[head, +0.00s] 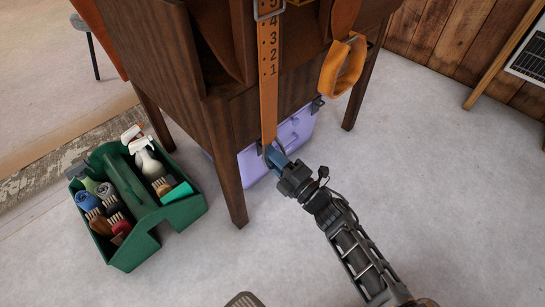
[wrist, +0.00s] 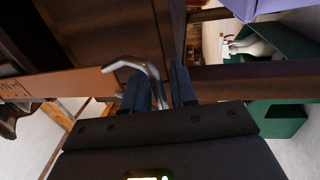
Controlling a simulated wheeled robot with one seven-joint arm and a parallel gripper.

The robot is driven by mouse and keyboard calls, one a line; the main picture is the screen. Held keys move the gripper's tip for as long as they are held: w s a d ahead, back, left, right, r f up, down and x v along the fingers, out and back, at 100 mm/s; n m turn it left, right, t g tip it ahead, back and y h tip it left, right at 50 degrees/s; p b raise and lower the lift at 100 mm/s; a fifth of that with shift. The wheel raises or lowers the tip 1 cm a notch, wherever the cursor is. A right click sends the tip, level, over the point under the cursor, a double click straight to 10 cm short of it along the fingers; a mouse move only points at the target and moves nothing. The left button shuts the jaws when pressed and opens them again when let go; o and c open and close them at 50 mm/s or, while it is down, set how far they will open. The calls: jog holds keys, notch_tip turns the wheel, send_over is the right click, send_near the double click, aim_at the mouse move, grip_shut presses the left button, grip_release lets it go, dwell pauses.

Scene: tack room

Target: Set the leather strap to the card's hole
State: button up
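The tan leather strap (head: 268,95) hangs from a metal buckle (head: 268,10) at the front of a dark wooden stand. Its holes carry the printed numbers 5 to 1, falling toward the free end. My gripper (head: 274,155) is at the strap's lower end. In the wrist view the strap (wrist: 60,88) comes in from the left, and a curved metal hook (wrist: 130,63) shows at its end. The hook's shank runs between my two blue fingers (wrist: 160,90), which stand apart; I see no clear grip on it. No card is visible.
The wooden stand (head: 225,115) has legs on both sides of the strap. A lilac case (head: 290,135) sits beneath it. A green caddy (head: 185,212) with brushes and bottles stands at left. An orange leather loop (head: 343,68) hangs right of the strap. Floor at right is clear.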

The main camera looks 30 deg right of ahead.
grip_shut()
dwell(0.3)
notch_tip(320, 180, up, 3)
jog(key=shift+r+p, duration=0.1)
jog(key=shift+p, duration=1.1)
jog(key=shift+o, duration=1.1)
grip_release()
jog(key=p+v, duration=0.1)
jog(key=v, duration=0.7)
